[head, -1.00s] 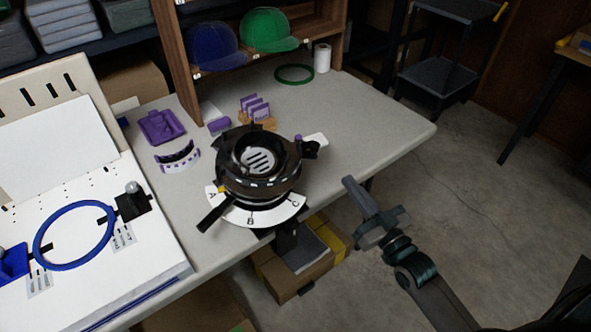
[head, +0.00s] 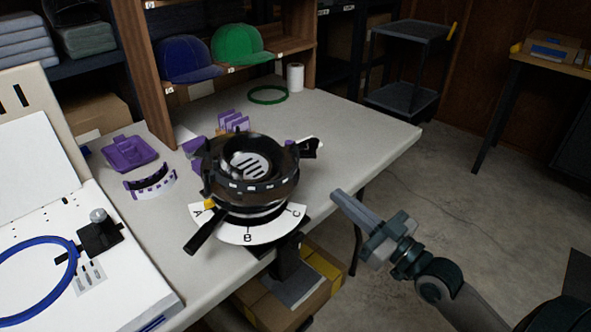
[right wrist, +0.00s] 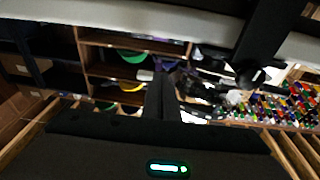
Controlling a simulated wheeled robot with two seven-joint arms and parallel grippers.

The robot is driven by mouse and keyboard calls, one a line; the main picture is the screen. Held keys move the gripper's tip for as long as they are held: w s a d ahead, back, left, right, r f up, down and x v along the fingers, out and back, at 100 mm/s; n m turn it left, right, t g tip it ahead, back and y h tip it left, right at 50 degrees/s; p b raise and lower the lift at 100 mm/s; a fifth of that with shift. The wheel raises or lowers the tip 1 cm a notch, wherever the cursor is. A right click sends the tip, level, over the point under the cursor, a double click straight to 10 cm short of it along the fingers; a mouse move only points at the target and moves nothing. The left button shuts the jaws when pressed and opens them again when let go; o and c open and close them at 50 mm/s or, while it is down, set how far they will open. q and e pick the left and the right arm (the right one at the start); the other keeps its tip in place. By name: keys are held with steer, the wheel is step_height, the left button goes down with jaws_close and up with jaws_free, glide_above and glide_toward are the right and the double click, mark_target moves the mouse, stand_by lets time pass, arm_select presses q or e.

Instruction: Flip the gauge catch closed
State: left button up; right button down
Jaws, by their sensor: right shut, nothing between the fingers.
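The gauge (head: 250,175) is a dark round housing with a slotted centre, mounted at the table's front edge. A white plate (head: 248,234) marked A, B and C fans out below it. A black lever (head: 204,232) with a yellow mark points down and left near A. A black clip-like part (head: 309,148) sticks out at the housing's right; I cannot tell for sure which part is the catch. My right gripper (head: 338,196) is shut and empty, right of the gauge and apart from it. Its dark fingers also show in the right wrist view (right wrist: 161,98). My left gripper is out of view.
The grey table (head: 370,135) has free room right of the gauge. Purple parts (head: 126,153) lie behind and left of it. A white board with a blue hoop (head: 35,265) stands at left. An open box (head: 290,290) sits below the table edge.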

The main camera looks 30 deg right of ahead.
steer(key=shift+w, duration=0.1)
stand_by(0.3)
steer(key=x, duration=1.2)
steer(key=shift+w+r, duration=0.1)
steer(key=shift+w, duration=0.05)
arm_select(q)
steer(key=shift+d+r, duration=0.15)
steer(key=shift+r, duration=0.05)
arm_select(e)
steer(key=shift+w+a, duration=0.25)
steer(key=shift+w, duration=0.45)
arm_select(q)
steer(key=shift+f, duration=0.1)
arm_select(e)
steer(key=shift+r, duration=0.1)
